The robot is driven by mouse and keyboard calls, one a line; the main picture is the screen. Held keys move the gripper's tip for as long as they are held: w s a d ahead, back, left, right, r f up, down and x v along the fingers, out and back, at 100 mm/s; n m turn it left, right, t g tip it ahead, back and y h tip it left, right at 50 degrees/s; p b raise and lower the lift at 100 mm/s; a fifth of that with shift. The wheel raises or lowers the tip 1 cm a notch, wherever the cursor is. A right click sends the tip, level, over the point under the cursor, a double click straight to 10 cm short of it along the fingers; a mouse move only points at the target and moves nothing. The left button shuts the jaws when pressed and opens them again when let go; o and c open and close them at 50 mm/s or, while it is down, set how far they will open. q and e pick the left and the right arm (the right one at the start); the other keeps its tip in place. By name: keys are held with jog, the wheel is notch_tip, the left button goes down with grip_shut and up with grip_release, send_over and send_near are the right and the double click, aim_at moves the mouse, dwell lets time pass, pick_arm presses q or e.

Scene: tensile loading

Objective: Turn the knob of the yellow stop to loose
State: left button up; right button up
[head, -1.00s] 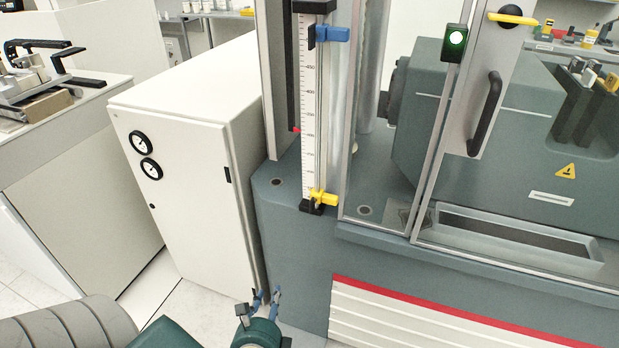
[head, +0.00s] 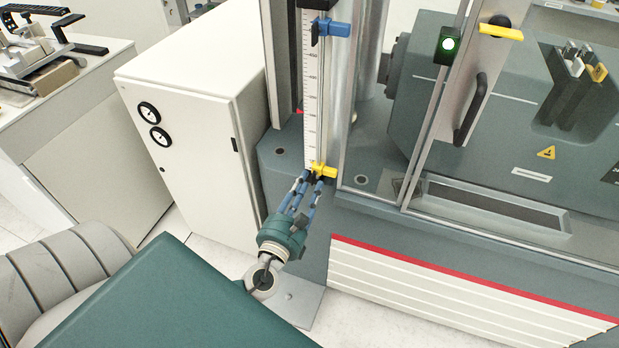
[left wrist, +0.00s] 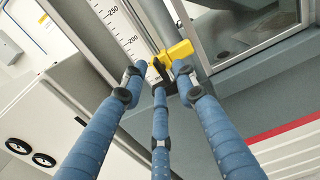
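The yellow stop (head: 323,170) sits at the lower end of the white scale; it also shows in the left wrist view (left wrist: 180,51). A dark part, apparently its knob, faces my left gripper and is partly hidden by the fingers. My left gripper (head: 312,181) is just below and in front of the stop, pointing up at it. In the left wrist view its blue fingers (left wrist: 159,72) are spread, with tips around or close to the dark part. I cannot tell whether they touch it. My right gripper is not in view.
A blue stop (head: 332,28) sits higher on the white scale (head: 312,100). A framed clear guard door with a black handle (head: 470,108) stands right of the scale. A white cabinet (head: 190,110) with two gauges stands to the left. The grey machine base (head: 345,215) lies below.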

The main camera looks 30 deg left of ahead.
pick_arm(q)
jog(key=shift+x, duration=0.85)
jog(key=shift+c, duration=0.5)
grip_shut()
jog(key=shift+f, duration=0.1)
jog(key=n+b, duration=0.8)
jog(key=n, duration=1)
jog(key=shift+d, duration=0.15)
